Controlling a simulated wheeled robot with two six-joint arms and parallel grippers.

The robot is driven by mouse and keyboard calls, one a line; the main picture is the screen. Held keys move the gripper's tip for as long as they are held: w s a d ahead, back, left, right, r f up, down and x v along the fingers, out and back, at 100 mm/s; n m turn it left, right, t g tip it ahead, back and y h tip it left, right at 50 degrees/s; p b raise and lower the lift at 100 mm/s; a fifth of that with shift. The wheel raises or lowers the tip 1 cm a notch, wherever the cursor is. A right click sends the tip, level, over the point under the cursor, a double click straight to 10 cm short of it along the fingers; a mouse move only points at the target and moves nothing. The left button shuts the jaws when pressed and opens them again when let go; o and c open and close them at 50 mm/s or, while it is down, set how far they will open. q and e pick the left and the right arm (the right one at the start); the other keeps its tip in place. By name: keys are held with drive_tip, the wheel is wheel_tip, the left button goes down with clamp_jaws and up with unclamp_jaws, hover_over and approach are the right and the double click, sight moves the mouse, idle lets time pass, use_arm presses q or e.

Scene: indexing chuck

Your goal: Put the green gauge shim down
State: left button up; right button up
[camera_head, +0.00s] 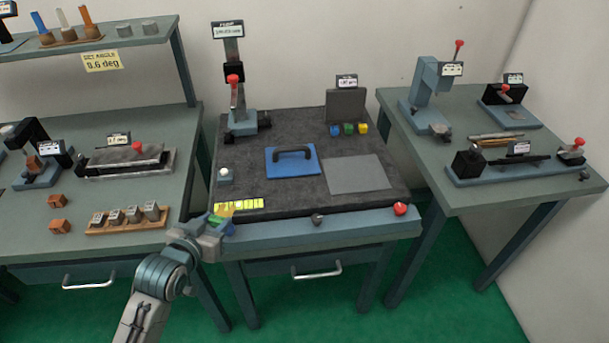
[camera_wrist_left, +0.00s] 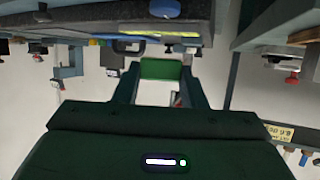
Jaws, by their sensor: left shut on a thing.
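My left gripper (camera_head: 221,222) is at the front left corner of the middle bench, beside the yellow strip (camera_head: 240,204). It is shut on the green gauge shim (camera_wrist_left: 161,69), which shows as a flat green block between the two fingers in the left wrist view. In the head view the shim (camera_head: 217,219) shows as a small green patch at the fingertips, partly hidden by the gripper. I cannot tell whether the shim touches the bench edge. My right gripper is not in view.
The middle bench's dark mat (camera_head: 270,133) carries a blue plate with a handle (camera_head: 292,161), a grey plate (camera_head: 356,174) and small coloured blocks (camera_head: 349,129). A red knob (camera_head: 400,209) sits on the front rail. Side benches stand left (camera_head: 85,215) and right (camera_head: 480,204).

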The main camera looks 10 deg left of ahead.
use_arm(q)
drive_tip(key=shift+w+r, duration=0.15)
drive_tip(key=shift+w, duration=0.25)
drive_tip(key=p, duration=0.4)
hover_over(263, 195)
drive_tip(key=s, duration=0.2)
drive_tip(key=shift+s+d+f, duration=0.15)
drive_tip(key=shift+s+f, duration=0.05)
drive_tip(key=shift+f, duration=0.5)
drive_tip(key=shift+w+d+f, duration=0.1)
drive_tip(key=shift+w+d, duration=0.05)
drive_tip(key=shift+w, duration=0.05)
drive_tip(key=shift+f+p, duration=0.35)
drive_tip(key=shift+p, duration=0.15)
wheel_tip(263, 195, down, 2)
drive_tip(key=shift+f+p, duration=0.1)
drive_tip(key=shift+p, duration=0.35)
drive_tip(key=shift+f, duration=0.5)
drive_tip(key=o, duration=0.8)
drive_tip(key=shift+o, duration=1)
